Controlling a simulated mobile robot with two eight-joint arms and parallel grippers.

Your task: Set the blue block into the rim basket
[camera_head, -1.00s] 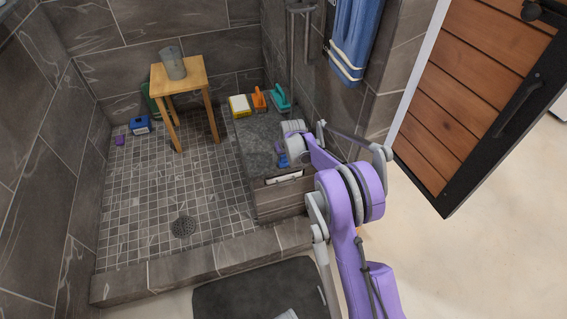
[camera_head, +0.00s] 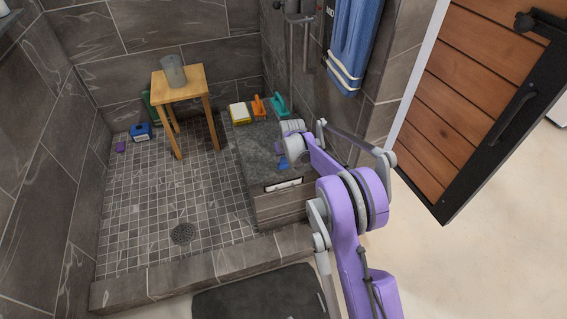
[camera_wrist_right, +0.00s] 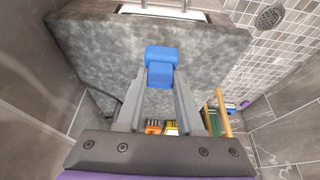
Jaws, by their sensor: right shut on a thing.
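The blue block (camera_wrist_right: 160,68) is between the fingertips of my right gripper (camera_wrist_right: 160,80), which is shut on it, in the right wrist view. Block and fingers are over the grey stone top of the bench; I cannot tell the height. In the head view a small part of the block (camera_head: 283,164) shows below my right gripper (camera_head: 288,156), which my wrist partly hides. A pale, shallow holder with a dark frame (camera_head: 283,185) is at the bench's front edge and looks like the rim basket. It also shows in the wrist view (camera_wrist_right: 165,12). My left gripper is not in view.
The grey bench (camera_head: 255,150) holds a yellow-and-white item (camera_head: 239,113), an orange tool (camera_head: 258,106) and a teal tool (camera_head: 279,105) at its back. A wooden stool (camera_head: 183,90) with a grey cup stands left. A blue towel (camera_head: 350,45) hangs right of the bench.

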